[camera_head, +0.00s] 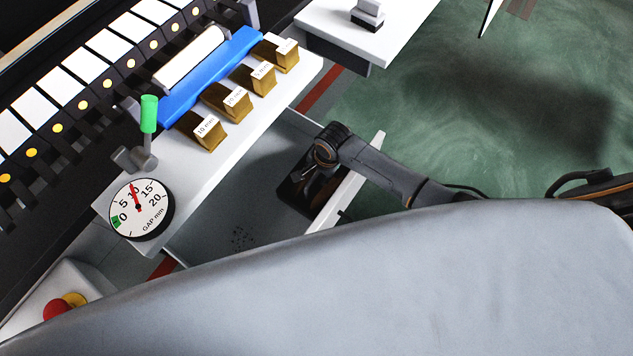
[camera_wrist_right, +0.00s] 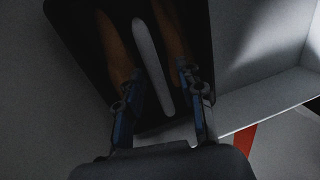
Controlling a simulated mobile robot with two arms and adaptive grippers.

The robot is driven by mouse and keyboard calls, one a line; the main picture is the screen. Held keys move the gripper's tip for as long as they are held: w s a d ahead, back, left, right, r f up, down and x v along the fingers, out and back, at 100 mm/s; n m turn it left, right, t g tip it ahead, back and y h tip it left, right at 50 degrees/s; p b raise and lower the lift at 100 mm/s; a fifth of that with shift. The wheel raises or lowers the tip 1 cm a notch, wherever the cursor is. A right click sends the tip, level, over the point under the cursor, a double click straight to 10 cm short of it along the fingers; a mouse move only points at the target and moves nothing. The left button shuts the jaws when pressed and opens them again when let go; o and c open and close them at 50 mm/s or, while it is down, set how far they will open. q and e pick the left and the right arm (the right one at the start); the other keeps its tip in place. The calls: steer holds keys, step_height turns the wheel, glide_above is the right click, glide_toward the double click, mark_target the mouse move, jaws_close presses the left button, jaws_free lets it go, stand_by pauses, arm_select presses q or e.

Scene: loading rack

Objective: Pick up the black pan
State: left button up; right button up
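The black pan (camera_head: 290,188) lies in the grey open drawer (camera_head: 225,205), near its right wall, in the head view. In the right wrist view the dark pan (camera_wrist_right: 78,28) fills the upper middle. A pale narrow bar (camera_wrist_right: 150,65) and brownish strips show over it; I cannot tell whether these are its handle or reflections. My right gripper (camera_head: 313,182) reaches down over the pan. In the wrist view its two fingers (camera_wrist_right: 157,92) are apart, with the pale bar between them. I cannot tell whether they touch the pan. My left gripper is not in view.
A white bench with a gap dial (camera_head: 140,208), brass blocks (camera_head: 235,102) and a green-handled lever (camera_head: 149,114) borders the drawer on the left. A white drawer wall (camera_head: 348,180) stands on the right. A red button (camera_head: 57,309) sits at lower left. Green floor is free at right.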

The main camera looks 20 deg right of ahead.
jaws_close()
steer(key=shift+w+r, duration=0.1)
stand_by(0.3)
